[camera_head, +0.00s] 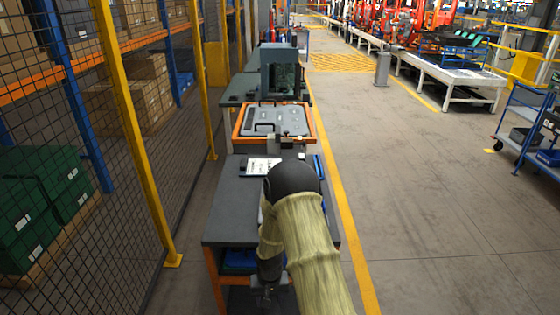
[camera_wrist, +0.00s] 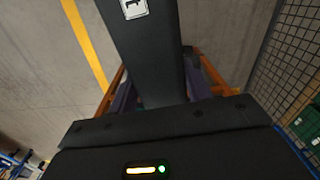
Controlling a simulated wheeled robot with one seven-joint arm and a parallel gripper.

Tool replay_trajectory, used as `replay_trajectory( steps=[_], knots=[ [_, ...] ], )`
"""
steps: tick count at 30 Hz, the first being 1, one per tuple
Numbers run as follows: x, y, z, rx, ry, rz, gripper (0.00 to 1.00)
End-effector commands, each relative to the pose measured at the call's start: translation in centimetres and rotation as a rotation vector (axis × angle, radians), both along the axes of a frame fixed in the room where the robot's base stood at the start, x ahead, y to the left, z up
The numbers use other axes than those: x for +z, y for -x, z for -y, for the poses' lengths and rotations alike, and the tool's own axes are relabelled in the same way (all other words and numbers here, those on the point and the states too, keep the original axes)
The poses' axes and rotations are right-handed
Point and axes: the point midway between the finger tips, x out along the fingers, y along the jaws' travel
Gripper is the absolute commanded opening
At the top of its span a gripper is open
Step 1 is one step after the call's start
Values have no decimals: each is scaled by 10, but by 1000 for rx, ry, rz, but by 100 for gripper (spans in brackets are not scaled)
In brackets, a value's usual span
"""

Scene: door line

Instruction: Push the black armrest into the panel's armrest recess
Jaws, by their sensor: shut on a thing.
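The black armrest (camera_wrist: 143,50) shows in the wrist view as a long dark bar with a white label. It runs from my gripper (camera_wrist: 165,104) up to the top edge of that view. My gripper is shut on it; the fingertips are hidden. In the head view the dark end of my arm hangs low by the front of the near bench, and I cannot make out the armrest there. The grey panel (camera_head: 275,119) lies in an orange-edged holder beyond the near bench, well ahead of my gripper.
The near bench (camera_head: 227,210) has a dark top with a white sheet (camera_head: 258,167) on it. A mesh fence (camera_head: 125,200) runs along the left. A grey-green upright unit (camera_head: 281,70) stands behind the panel.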

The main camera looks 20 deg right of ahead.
Motion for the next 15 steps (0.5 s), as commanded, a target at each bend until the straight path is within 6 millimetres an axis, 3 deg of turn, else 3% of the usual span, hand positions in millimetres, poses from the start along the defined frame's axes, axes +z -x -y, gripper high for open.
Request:
replay_trajectory(
  steps=[9, 15],
  knots=[
    [-99, 24, 1, 110, 11, -6, 22],
    [-142, 41, 5, 174, 20, 0, 22]
  ],
)
